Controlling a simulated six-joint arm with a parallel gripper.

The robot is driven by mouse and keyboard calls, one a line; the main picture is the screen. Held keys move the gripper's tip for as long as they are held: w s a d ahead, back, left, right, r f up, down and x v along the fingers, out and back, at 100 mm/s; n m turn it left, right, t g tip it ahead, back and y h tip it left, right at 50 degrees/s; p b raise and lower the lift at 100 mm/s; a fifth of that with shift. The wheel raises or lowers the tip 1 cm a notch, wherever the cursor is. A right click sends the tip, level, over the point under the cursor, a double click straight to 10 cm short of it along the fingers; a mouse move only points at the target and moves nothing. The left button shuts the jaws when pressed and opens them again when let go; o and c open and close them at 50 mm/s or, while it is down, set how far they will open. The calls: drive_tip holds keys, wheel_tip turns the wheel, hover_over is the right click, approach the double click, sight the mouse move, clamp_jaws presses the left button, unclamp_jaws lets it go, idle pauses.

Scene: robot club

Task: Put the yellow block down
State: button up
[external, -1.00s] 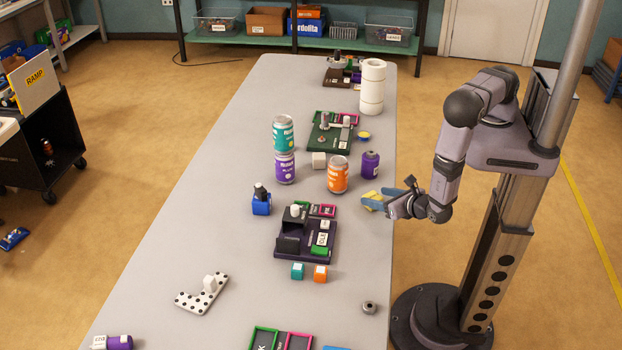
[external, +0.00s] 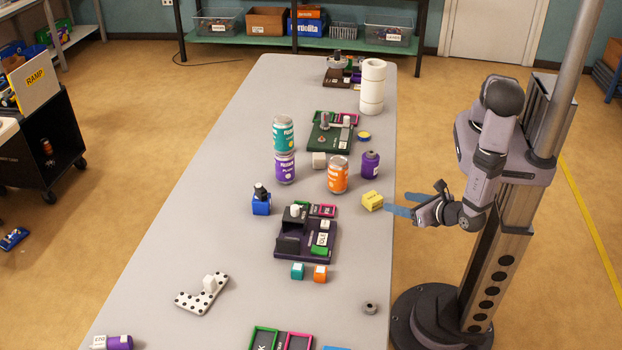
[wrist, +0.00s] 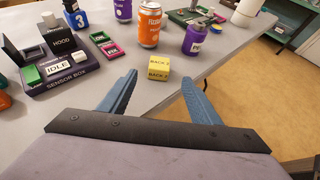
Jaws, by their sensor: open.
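The yellow block (external: 372,201) rests on the grey table near its right edge, beside the orange can. In the wrist view the yellow block (wrist: 158,69) has dark lettering and sits ahead of my fingertips, with clear space between it and them. My gripper (external: 398,204) is just right of the block at the table edge. In the wrist view my gripper (wrist: 160,76) has its two blue fingers spread wide with nothing between them.
An orange can (external: 338,174) and a purple bottle (external: 370,164) stand just behind the block. A dark sensor box tray (external: 305,240) is to its left. Stacked cans (external: 284,150) stand farther left. The table in front of the block is mostly clear.

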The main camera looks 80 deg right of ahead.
drive_tip(key=s+d+r+m+g+y, duration=0.1)
drive_tip(key=d+r+m+g+y, duration=0.3)
drive_tip(key=m, duration=0.9)
drive_tip(key=d+r+m+g+y, duration=0.5)
drive_tip(key=d+r+m, duration=0.4)
drive_tip(key=d+m, duration=0.4)
drive_tip(key=shift+s+r+m, duration=0.25)
drive_tip(key=shift+s+m, duration=0.1)
drive_tip(key=shift+m, duration=0.15)
drive_tip(key=shift+a+f, duration=0.1)
